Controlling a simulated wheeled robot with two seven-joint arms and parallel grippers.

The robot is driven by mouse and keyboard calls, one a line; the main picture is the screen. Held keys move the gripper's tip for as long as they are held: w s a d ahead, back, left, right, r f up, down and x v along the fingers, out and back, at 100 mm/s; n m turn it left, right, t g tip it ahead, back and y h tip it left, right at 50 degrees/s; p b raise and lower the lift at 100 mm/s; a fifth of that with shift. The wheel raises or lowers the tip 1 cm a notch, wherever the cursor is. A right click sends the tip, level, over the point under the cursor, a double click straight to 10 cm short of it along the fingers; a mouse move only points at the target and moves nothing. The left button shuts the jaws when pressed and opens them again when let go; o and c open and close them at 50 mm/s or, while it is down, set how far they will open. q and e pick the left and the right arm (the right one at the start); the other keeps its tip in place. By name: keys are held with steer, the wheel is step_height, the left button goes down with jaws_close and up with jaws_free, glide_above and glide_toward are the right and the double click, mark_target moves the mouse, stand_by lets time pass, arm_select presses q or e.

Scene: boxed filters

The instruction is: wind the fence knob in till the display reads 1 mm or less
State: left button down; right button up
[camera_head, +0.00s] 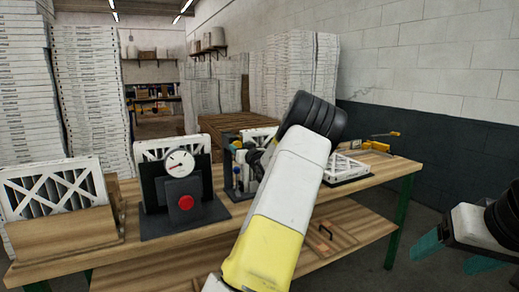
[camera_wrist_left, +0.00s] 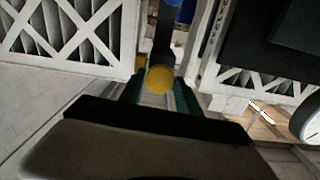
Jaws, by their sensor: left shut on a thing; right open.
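In the left wrist view, a round yellow knob (camera_wrist_left: 160,79) sits between the green fingers of my left gripper (camera_wrist_left: 160,94), which is shut on it. I take this to be the fence knob. In the head view my left arm covers much of the fixture (camera_head: 240,172) with blue and dark parts; the knob and left fingertips cannot be made out there. No readable display shows in either view. My right gripper (camera_head: 455,258) is open and empty at the lower right, off the table's right end.
A black stand with a round dial gauge (camera_head: 180,163) and a red button (camera_head: 186,202) stands left of the fixture. A wooden box (camera_head: 68,234) of filters is at the far left. A white-framed filter (camera_head: 345,169) lies on the table (camera_head: 390,172) at right.

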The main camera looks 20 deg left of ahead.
arm_select(q)
steer(key=m, duration=1.1)
steer(key=shift+f, duration=0.1)
steer(key=shift+m, duration=0.3)
stand_by(0.4)
steer(key=c, duration=0.8)
jaws_free()
steer(key=shift+c, duration=0.2)
steer(key=v, duration=0.7)
steer(key=shift+s+d, duration=0.25)
steer(key=shift+s, duration=0.05)
